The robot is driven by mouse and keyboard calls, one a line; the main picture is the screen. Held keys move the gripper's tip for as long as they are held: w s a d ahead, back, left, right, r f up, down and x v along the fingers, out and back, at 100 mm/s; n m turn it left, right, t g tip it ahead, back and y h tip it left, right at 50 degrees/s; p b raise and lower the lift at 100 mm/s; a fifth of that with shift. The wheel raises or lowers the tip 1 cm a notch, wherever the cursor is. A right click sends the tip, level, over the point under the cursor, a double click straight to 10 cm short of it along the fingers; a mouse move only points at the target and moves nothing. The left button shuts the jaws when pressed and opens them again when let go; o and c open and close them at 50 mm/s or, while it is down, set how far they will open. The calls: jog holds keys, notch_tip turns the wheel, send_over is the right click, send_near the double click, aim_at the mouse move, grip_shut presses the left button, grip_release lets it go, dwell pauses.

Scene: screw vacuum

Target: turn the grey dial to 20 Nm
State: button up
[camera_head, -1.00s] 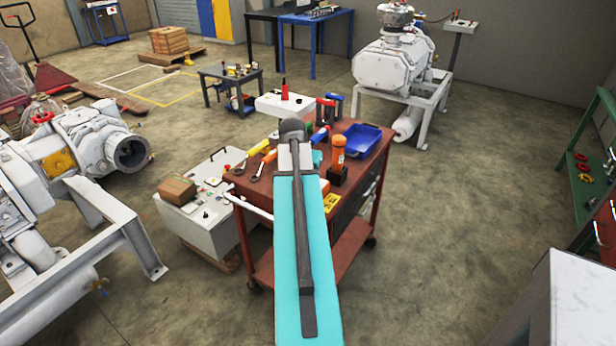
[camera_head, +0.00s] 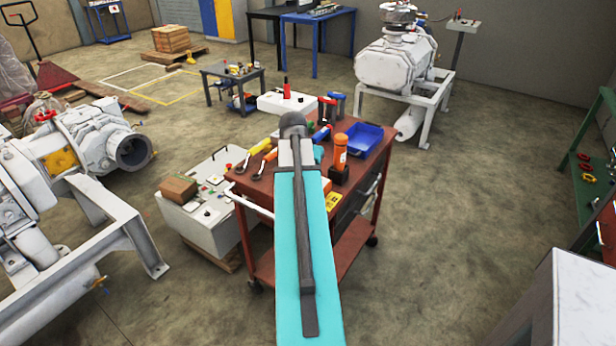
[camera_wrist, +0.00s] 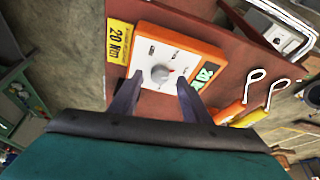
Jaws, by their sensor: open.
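The grey dial (camera_wrist: 160,73) sits on the white face of an orange box (camera_wrist: 196,44) in the wrist view. Its markings are too small to read. A yellow label reading "20 Nm" (camera_wrist: 119,42) lies beside the box; it also shows in the head view (camera_head: 333,201). My gripper (camera_wrist: 154,88) is open, with one finger on each side of the dial's near side and nothing between them. I cannot tell whether the fingertips touch the box. In the head view my teal arm hides the gripper and the dial; only an edge of the orange box shows.
The box rests on a red-brown tool cart (camera_head: 262,188). An orange cylinder (camera_head: 340,152), a blue bin (camera_head: 363,139) and wrenches (camera_head: 262,165) share its top. A white control box (camera_head: 205,225) stands left of the cart. Open floor (camera_head: 450,220) lies to the right.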

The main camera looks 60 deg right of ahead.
jog(key=b+v, duration=0.1)
jog(key=v, duration=1.1)
jog(key=shift+r+b, duration=0.25)
jog(key=shift+b, duration=0.1)
jog(key=shift+w, duration=0.1)
